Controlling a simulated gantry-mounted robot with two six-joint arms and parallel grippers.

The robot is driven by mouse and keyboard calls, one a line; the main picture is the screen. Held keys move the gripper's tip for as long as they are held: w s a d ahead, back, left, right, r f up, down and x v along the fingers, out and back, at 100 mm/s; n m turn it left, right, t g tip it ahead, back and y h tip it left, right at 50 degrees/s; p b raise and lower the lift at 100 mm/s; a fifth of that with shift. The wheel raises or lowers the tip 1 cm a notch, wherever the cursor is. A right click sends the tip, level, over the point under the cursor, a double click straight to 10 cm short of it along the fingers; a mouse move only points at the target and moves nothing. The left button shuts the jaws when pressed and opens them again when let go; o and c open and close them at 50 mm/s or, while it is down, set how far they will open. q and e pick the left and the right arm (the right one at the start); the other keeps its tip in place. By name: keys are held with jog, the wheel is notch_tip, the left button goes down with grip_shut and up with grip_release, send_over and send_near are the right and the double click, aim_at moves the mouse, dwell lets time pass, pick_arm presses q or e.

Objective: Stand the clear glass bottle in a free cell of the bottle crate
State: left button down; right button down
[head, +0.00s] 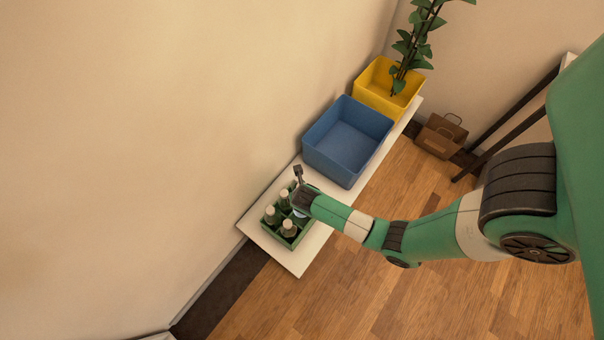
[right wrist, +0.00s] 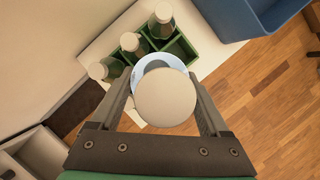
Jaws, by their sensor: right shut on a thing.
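The green bottle crate (head: 293,243) stands on a white shelf top and holds several dark bottles with pale caps; it also shows in the right wrist view (right wrist: 182,49). Three capped bottles (right wrist: 130,42) stand in a row along its wall side. A cell at its right corner looks empty. My right gripper (right wrist: 162,88) is shut on the clear glass bottle (right wrist: 158,63), whose round pale cap faces the wrist camera. In the head view this gripper (head: 302,197) is over the crate and hides part of it. Whether the bottle's base is inside a cell is hidden. My left gripper is out of view.
A blue open bin (head: 345,140) stands just beyond the crate on the same white shelf (head: 295,265). A yellow bin (head: 378,88) with a leafy plant stands farther back. The wall runs close along the left. A brown bag (head: 440,135) sits on the wooden floor.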

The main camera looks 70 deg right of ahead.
notch_tip(320, 180, down, 13)
jog(key=b, duration=0.8)
notch_tip(320, 180, down, 5)
jog(key=b, duration=0.3)
jog(key=shift+r, duration=0.1)
jog(key=shift+c, duration=0.6)
grip_release()
jog(key=shift+r, duration=0.1)
